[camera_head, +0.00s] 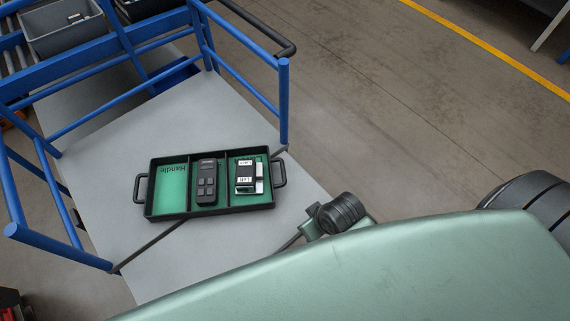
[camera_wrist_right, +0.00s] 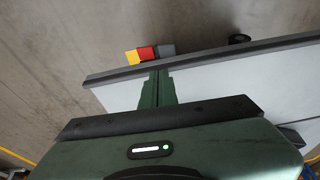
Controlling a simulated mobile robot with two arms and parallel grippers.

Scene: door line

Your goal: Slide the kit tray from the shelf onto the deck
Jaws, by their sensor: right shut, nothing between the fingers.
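The kit tray (camera_head: 180,216) is a black tray with a handle at each end and three green-lined compartments. Its left compartment is empty and printed with a word, the middle holds a dark handheld device (camera_head: 206,183), and the right holds white-labelled items (camera_head: 246,178). The tray lies across a dark strip (camera_head: 146,249) between two grey surfaces, one inside blue rails (camera_head: 95,108) and one nearer me (camera_head: 190,264). I cannot tell which is shelf or deck. My right gripper (camera_wrist_right: 157,76) is shut and empty by a grey surface. In the head view its arm is right of the tray, apart from it.
Blue posts and rails enclose the far surface, with a dark bar (camera_head: 262,30) at its upper right. A grey bin (camera_head: 62,30) stands at the upper left. Red, yellow and grey blocks (camera_wrist_right: 148,52) show beyond a dark edge. Floor right of the rails is clear.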

